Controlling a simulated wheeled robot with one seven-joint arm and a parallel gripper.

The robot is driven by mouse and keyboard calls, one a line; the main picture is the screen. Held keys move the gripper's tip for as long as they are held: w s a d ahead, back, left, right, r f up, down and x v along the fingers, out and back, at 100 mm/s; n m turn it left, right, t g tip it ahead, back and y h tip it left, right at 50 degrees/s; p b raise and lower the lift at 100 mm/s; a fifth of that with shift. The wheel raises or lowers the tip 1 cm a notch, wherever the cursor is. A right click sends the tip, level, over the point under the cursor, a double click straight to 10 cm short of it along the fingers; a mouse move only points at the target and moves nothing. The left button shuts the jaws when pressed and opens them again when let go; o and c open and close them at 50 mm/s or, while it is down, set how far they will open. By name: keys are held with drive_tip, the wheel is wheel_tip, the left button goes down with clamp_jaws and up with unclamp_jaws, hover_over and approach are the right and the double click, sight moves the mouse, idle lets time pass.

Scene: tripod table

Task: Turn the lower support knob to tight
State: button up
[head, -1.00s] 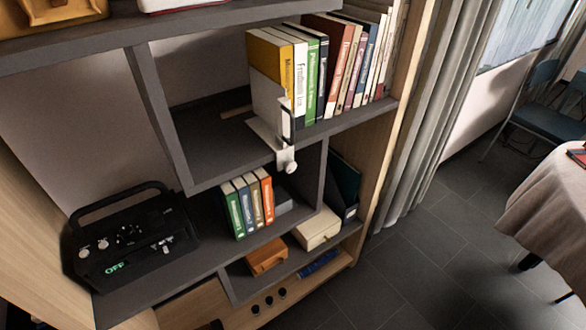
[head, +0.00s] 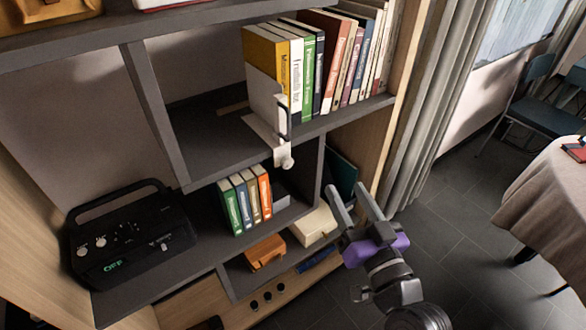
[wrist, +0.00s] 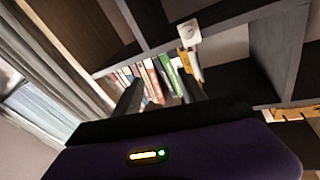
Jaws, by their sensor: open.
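A white bookend (head: 266,112) stands against the row of books on the middle shelf, with a clamp at the shelf's front edge. Its round white lower knob (head: 288,162) hangs just under that edge. The knob also shows in the wrist view (wrist: 187,33), at the upper middle, with a small dark mark on its face. My gripper (head: 346,188) is open and empty, below and to the right of the knob and apart from it. Its two fingers also show in the wrist view (wrist: 160,90). I cannot tell how tight the knob is.
Books (head: 330,60) fill the middle shelf's right part. Below are several small books (head: 245,202), a cream box (head: 314,226), an orange box (head: 265,252) and a black radio (head: 128,235). A wooden side panel (head: 408,60) and curtain (head: 430,110) stand right.

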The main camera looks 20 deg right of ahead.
sight(289, 165)
drive_tip(key=w+a+n+y, duration=0.1)
drive_tip(key=w+a, duration=0.1)
drive_tip(key=w, duration=0.1)
drive_tip(key=w+a+f+n+g+y+p, duration=0.1)
drive_tip(key=w+a+y, duration=0.1)
drive_tip(key=w, duration=0.2)
drive_tip(key=w+a+n+y+p, duration=0.1)
drive_tip(key=w+a+n, duration=0.1)
drive_tip(key=w+a, duration=0.1)
drive_tip(key=shift+w+a+f+g+y, duration=0.1)
drive_tip(key=shift+w+f+g+y, duration=0.1)
drive_tip(key=shift+w+g+y, duration=0.15)
drive_tip(key=shift+w+a+f, duration=0.1)
drive_tip(key=shift+w+a, duration=0.05)
drive_tip(key=shift+w, duration=0.5)
clamp_jaws()
